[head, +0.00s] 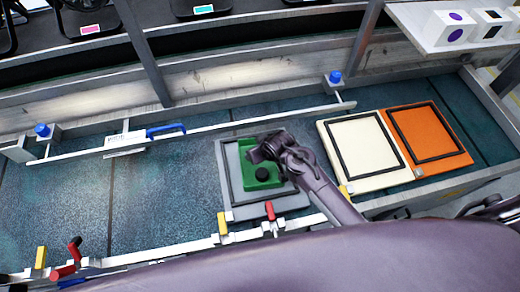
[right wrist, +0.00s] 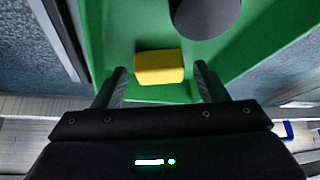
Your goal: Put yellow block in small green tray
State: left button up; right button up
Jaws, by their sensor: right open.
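The yellow block (right wrist: 159,67) shows in the right wrist view against the green floor of the small green tray (right wrist: 108,35). My right gripper (right wrist: 161,74) is open, with one finger on each side of the block and gaps between. In the head view the green tray (head: 245,182) sits on a grey tray, and my right gripper (head: 262,150) is over its far part, hiding the block. A dark round piece (right wrist: 205,14) stands in the tray near the block; it also shows in the head view (head: 262,174). My left gripper is not in view.
The grey tray (head: 228,165) surrounds the green one. A cream tray (head: 330,128) and an orange tray (head: 462,152) lie to the right. A metal rail with a blue handle (head: 166,130) runs behind; red and yellow clamps line the front. The left tabletop is clear.

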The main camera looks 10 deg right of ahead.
jog(key=shift+r, duration=0.2)
jog(key=v, duration=1.2)
